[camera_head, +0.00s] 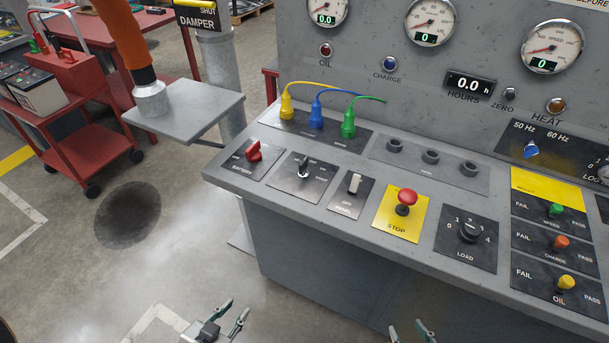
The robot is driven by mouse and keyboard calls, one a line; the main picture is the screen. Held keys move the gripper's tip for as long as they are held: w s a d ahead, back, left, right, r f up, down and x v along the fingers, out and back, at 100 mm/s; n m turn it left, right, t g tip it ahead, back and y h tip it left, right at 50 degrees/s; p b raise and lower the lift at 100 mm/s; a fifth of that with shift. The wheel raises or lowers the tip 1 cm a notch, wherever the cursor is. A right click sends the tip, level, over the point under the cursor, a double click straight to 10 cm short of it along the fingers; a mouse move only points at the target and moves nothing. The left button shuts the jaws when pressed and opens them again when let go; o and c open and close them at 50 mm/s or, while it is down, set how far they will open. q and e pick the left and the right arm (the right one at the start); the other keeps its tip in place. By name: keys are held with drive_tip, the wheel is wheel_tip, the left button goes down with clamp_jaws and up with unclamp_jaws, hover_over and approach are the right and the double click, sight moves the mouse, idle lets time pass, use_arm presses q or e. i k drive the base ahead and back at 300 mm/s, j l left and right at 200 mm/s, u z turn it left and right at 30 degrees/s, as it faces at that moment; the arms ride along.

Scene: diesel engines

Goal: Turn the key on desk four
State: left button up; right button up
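The grey control desk (300,209) fills the middle and right of the head view. I see no desk number on it. A silver key-like switch (304,170) stands upright on a black plate, between the red battery switch (253,151) and a white rocker switch (355,184). My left gripper (236,308) is at the bottom edge, below and in front of the desk, its fingers apart and empty. My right gripper (407,329) is at the bottom edge further right; only its spread fingertips show. Neither gripper touches the desk.
A red stop button (407,197), load dial (468,232) and test switches (556,210) lie to the right. Yellow, blue and green plugs (316,116) stand behind the key. A small grey shelf (187,108) and red cart (80,120) are left. Floor before the desk is clear.

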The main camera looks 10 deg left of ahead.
sight(303, 173)
drive_tip(key=j+z, duration=0.35)
drive_tip(key=j, duration=0.3)
drive_tip(key=k+j+z, duration=0.1)
drive_tip(key=j+z, duration=0.2)
drive_tip(key=j, duration=0.3)
